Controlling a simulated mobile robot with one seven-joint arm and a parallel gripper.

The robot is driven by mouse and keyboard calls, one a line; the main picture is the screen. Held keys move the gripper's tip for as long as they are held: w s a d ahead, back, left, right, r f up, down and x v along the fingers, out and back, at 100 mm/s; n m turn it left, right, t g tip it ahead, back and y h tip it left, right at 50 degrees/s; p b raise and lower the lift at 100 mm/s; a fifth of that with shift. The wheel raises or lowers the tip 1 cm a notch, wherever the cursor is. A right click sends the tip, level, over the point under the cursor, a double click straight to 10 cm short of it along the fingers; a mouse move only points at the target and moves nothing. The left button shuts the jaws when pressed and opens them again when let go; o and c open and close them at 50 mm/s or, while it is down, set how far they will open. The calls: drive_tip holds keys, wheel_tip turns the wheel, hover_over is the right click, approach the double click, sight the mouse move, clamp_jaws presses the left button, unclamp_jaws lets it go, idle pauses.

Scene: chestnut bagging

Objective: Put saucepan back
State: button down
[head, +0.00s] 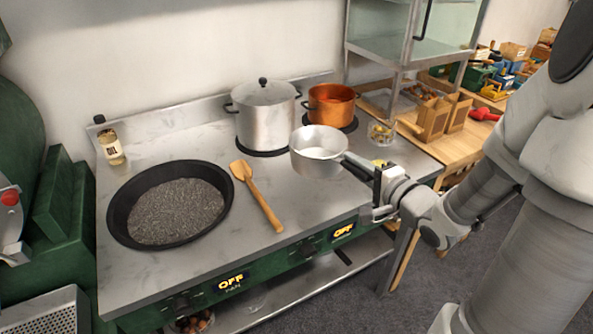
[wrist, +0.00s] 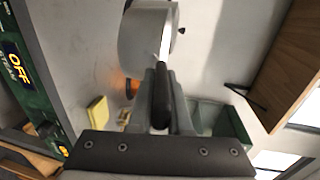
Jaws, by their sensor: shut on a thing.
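A silver saucepan (head: 318,163) with a dark handle is at the right part of the stove top, in front of the large pot and the orange pot. My gripper (head: 376,182) is shut on its handle from the right. In the wrist view the saucepan (wrist: 146,38) is at the top, and its black handle (wrist: 163,100) runs down between the fingers of my gripper (wrist: 160,92). The pan looks upright and seems raised above the steel surface, but I cannot tell the gap. Its underside is hidden.
A lidded steel pot (head: 264,118) and an orange pot (head: 331,104) stand behind. A wide black pan (head: 118,210) of dark grains and a wooden spatula (head: 258,198) lie left. A wooden table (head: 456,148) with paper bags (head: 434,120) is right. Bare steel shows at front.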

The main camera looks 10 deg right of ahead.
sight(321, 155)
drive_tip(key=w+f+b, duration=0.1)
drive_tip(key=w+f, duration=0.1)
drive_tip(key=w, duration=0.1)
drive_tip(key=w+a+f+b, duration=0.1)
drive_tip(key=w+f, duration=0.1)
drive_tip(key=w, duration=0.2)
drive_tip(key=w+a+f+b, duration=0.1)
drive_tip(key=w+f+b, duration=0.1)
drive_tip(key=w+f, duration=0.1)
drive_tip(key=shift+w, duration=0.7)
drive_tip(key=shift+f+b, duration=0.65)
drive_tip(key=shift+f, duration=1.5)
drive_tip(key=c, duration=0.9)
unclamp_jaws()
drive_tip(key=shift+o, duration=0.2)
drive_tip(key=shift+s, duration=0.25)
drive_tip(key=p+v, duration=0.2)
drive_tip(key=v, duration=0.9)
drive_tip(key=shift+s, duration=0.3)
